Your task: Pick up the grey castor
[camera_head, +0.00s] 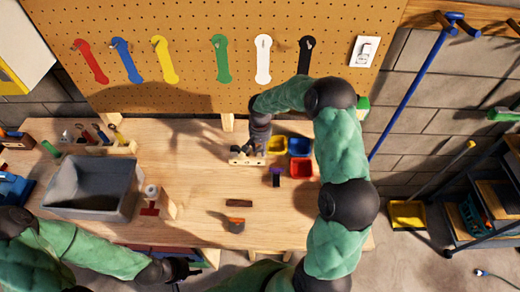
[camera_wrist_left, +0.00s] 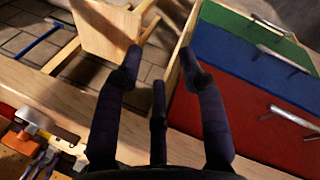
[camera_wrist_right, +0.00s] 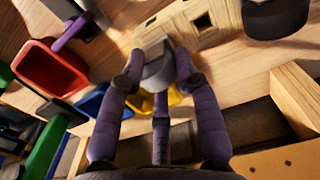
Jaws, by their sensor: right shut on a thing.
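The grey castor (camera_wrist_right: 157,70) is between the fingertips of my right gripper (camera_wrist_right: 155,75), which is shut on it. Its lower part is hidden by the fingers. A pale wooden block with square holes (camera_wrist_right: 195,25) is right beside it; I cannot tell whether the castor still touches the block. In the head view my right gripper (camera_head: 258,148) is over this wooden block (camera_head: 240,161), and the castor is too small to make out. My left gripper (camera_wrist_left: 158,65) is open and empty, low at the table's front edge by coloured drawers (camera_wrist_left: 245,75).
Yellow, blue and red bins (camera_head: 300,146) stand just right of the block. A dark round object (camera_wrist_right: 275,15) lies near the block. A grey tub (camera_head: 95,188) is at the left. A pegboard (camera_head: 220,50) rises behind; the middle of the bench is mostly clear.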

